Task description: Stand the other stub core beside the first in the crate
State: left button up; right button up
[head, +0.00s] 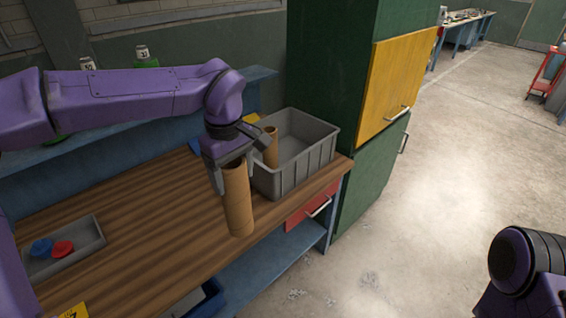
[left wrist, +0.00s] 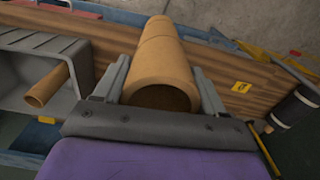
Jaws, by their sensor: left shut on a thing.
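My left gripper (head: 234,178) is shut on a brown cardboard stub core (head: 238,205), holding it roughly upright in front of the grey crate, outside its wall. Whether its lower end touches the bench cannot be told. In the left wrist view the held core (left wrist: 160,62) lies between the two fingers of the left gripper (left wrist: 162,85), its hollow end facing the camera. The grey crate (head: 312,161) sits at the right end of the bench. The first stub core (head: 271,150) stands inside it, near the left side; it also shows in the left wrist view (left wrist: 47,86). My right gripper is out of view.
The wooden bench (head: 150,215) has clear room left of the crate. A grey tray (head: 82,258) with a blue and a red piece lies at the left. A green cabinet (head: 335,60) with a yellow door (head: 397,82) stands close behind and right of the crate.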

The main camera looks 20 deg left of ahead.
aim_at(283, 150)
jog(key=i, duration=2)
